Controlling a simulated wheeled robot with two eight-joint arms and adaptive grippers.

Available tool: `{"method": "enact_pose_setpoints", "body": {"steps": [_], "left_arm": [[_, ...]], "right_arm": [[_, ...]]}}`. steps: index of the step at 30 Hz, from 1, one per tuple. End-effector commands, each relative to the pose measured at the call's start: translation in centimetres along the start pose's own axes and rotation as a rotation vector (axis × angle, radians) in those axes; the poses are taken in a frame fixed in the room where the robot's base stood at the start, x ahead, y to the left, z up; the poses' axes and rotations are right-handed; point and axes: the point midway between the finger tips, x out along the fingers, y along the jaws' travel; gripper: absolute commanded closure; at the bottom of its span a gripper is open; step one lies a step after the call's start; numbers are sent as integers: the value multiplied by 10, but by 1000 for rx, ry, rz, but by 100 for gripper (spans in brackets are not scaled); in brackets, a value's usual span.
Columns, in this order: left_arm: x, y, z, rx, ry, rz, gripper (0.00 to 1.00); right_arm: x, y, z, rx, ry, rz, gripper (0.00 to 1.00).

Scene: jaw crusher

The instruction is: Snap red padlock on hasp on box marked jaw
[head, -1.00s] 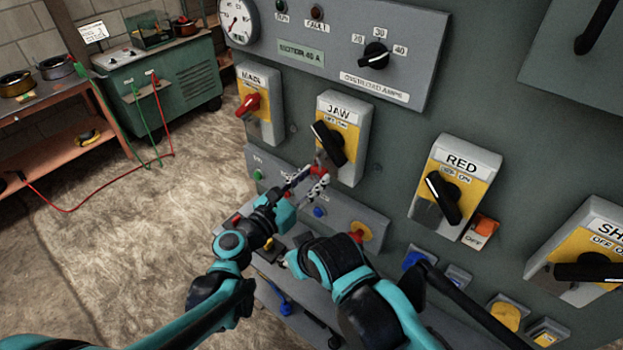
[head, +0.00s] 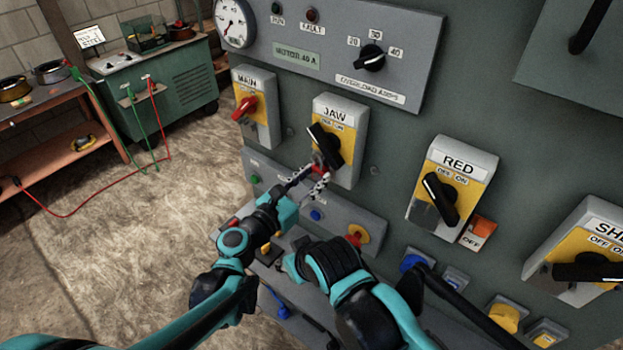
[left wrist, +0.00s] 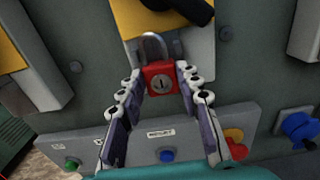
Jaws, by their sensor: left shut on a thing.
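The red padlock (left wrist: 162,79) is held between the fingertips of my left gripper (left wrist: 160,84), upright, with its keyhole face toward the wrist camera and its silver shackle on top. In the head view my left gripper (head: 309,181) is at the lower edge of the box marked JAW (head: 337,140), which has a black handle (head: 325,146). In the left wrist view the shackle (left wrist: 153,45) overlaps the bottom part of the box (left wrist: 190,50). I cannot tell whether the shackle is through the hasp. My right gripper is hard to make out near the black and teal arm.
The box marked MAIN (head: 256,105) is to the left and the box marked RED (head: 452,190) to the right. Below is a sloping button panel (head: 330,212) with a red mushroom button (head: 356,236).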

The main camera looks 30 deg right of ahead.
Motion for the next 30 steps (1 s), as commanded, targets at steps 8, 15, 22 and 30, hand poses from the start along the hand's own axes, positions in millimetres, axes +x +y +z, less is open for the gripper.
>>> {"method": "enact_pose_setpoints", "body": {"steps": [8, 15, 22, 30], "left_arm": [[6, 0, 0, 0, 0, -1, 100], [7, 0, 0, 0, 0, -1, 42], [7, 0, 0, 0, 0, -1, 42], [6, 0, 0, 0, 0, 0, 42]], "right_arm": [[1, 0, 0, 0, 0, 0, 60], [1, 0, 0, 0, 0, 0, 60], [1, 0, 0, 0, 0, 0, 60], [1, 0, 0, 0, 0, 0, 60]]}}
